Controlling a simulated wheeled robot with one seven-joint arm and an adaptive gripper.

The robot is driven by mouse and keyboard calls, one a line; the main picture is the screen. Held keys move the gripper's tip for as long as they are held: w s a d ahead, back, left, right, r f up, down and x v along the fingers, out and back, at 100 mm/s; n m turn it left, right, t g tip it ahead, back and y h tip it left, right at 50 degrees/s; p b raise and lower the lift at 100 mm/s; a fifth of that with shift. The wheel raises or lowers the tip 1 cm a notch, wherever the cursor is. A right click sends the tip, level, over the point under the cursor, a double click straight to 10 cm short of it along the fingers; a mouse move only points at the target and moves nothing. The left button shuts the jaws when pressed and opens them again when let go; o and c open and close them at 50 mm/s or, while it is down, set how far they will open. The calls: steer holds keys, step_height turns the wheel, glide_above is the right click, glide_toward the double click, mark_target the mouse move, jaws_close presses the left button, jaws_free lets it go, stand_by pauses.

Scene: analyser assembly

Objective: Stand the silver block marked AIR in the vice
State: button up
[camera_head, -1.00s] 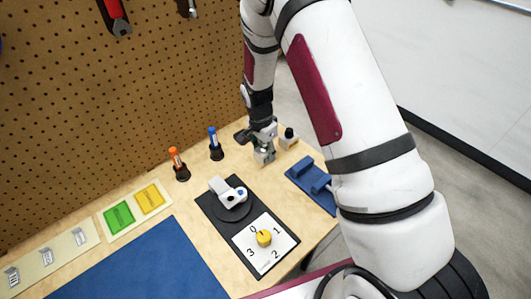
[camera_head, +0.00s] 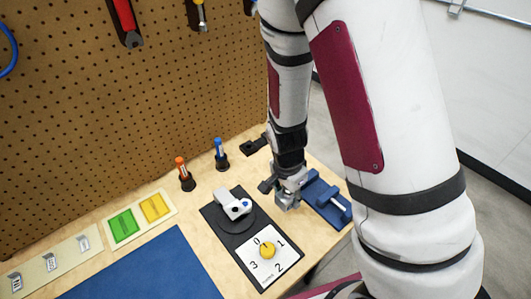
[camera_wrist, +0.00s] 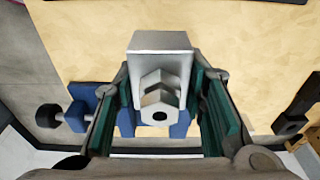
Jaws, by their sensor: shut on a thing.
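My gripper (camera_head: 290,190) is shut on a silver block (camera_wrist: 160,45), which sits between its green finger pads in the wrist view. A silver hex fitting with a dark hole (camera_wrist: 160,97) is on the block's near face. No AIR marking is readable. The blue vice (camera_head: 330,207) lies on the bench just right of my gripper in the head view. In the wrist view, blue vice parts (camera_wrist: 180,125) show behind and below the block, with the vice's handle side at left. The block appears beside the vice; its height above the bench is unclear.
A black plate with a dial (camera_head: 267,250) and a white lever part (camera_head: 233,205) lies left of my gripper. Orange (camera_head: 184,172) and blue (camera_head: 219,150) capped items stand in holders behind. A black stand (camera_head: 253,146) is at the back. The blue mat (camera_head: 150,270) is clear.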

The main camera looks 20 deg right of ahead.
steer(key=w+r+n+y, duration=0.1)
steer(key=w+r+n, duration=0.5)
steer(key=w+n, duration=0.3)
steer(key=shift+w+a+n+t, duration=0.15)
steer(key=shift+w+n+t, duration=0.2)
steer(key=shift+n, duration=1.85)
steer(key=shift+s, duration=0.15)
